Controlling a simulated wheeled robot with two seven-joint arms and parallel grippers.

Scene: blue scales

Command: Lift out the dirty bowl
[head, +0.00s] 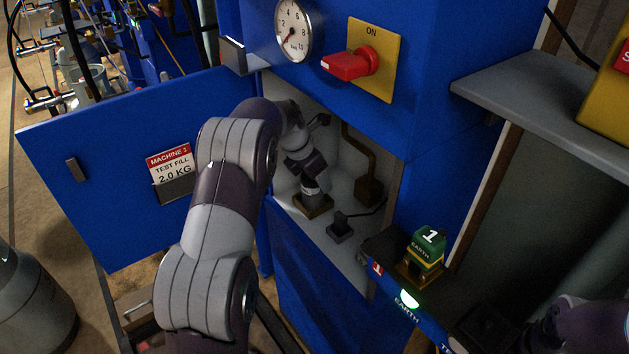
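My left arm reaches through the open door of the blue machine (300,305) into its pale compartment (350,255). The end of that arm, with my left gripper (313,186), points down above a small brown base (314,206). A short grey cylindrical part shows between them; I cannot tell whether it belongs to the gripper or to the machine. The fingertips are not clear. I cannot make out a bowl; it may be hidden by my arm or the compartment wall. Part of my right arm shows at the lower right edge, its fingers not distinguishable.
The blue door (110,170) stands open at the left. A brown pipe fitting (369,188) and a small dark block (340,230) are inside the compartment. A red switch (352,65) is above. A green block marked 1 (427,247) stands on the right ledge, below a grey shelf (540,95).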

